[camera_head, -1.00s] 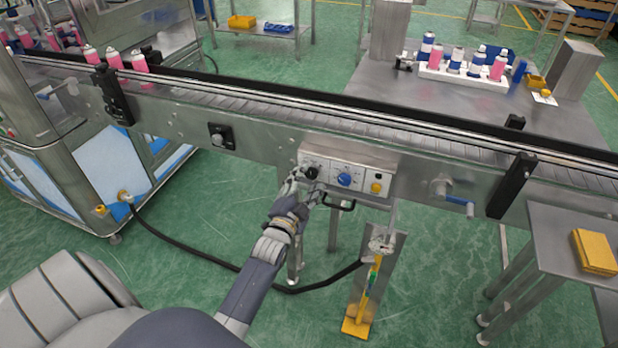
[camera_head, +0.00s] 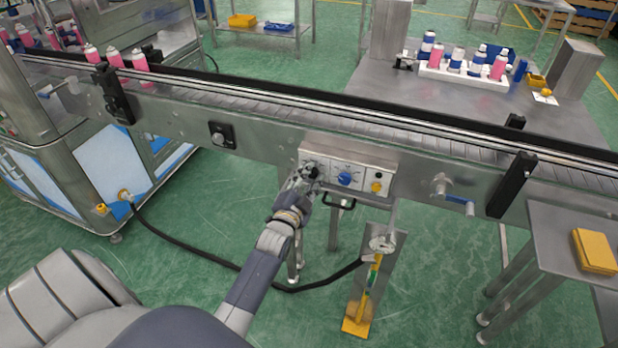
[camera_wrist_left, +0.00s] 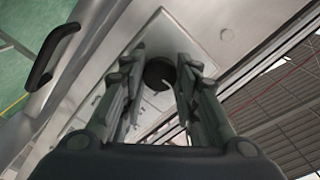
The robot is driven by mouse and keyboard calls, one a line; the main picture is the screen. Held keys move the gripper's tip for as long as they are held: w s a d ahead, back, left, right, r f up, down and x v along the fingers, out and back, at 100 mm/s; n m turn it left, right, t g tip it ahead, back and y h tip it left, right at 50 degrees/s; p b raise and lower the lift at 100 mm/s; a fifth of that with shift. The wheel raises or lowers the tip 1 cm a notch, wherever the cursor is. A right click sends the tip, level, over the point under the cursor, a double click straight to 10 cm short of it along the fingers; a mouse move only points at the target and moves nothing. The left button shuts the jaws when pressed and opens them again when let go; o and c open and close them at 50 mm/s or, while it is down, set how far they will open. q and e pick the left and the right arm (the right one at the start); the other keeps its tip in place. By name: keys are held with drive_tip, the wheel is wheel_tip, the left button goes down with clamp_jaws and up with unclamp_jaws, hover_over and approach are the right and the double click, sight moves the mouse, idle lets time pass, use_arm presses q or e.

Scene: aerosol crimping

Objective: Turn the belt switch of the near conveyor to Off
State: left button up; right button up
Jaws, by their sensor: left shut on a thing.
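The near conveyor (camera_head: 265,146) runs across the head view, with a control box (camera_head: 347,159) on its front side. A black knob, the leftmost control on the box, is largely covered by my left gripper (camera_head: 309,172) in the head view. In the left wrist view the black knob (camera_wrist_left: 159,71), with a pale pointer mark, sits between the fingers of my left gripper (camera_wrist_left: 160,80), which is shut on it. A blue knob (camera_head: 345,179) and a yellow button (camera_head: 376,187) are to its right. My right gripper is not in view.
A black handle (camera_head: 341,204) sticks out below the box. A crank with a blue grip (camera_head: 456,203) is on the conveyor's right part. A steel table (camera_head: 570,240) with a yellow block stands at right. A black hose (camera_head: 200,258) crosses the floor.

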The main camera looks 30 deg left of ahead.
use_arm(q)
drive_tip(key=shift+n, duration=0.3)
drive_tip(key=n+p, duration=0.1)
drive_tip(key=n, duration=0.3)
drive_tip(key=shift+p, duration=0.3)
drive_tip(key=n, duration=0.3)
drive_tip(key=shift+p, duration=0.3)
drive_tip(key=shift+n, duration=1)
drive_tip(key=o, duration=1.1)
drive_tip(key=shift+c, duration=0.2)
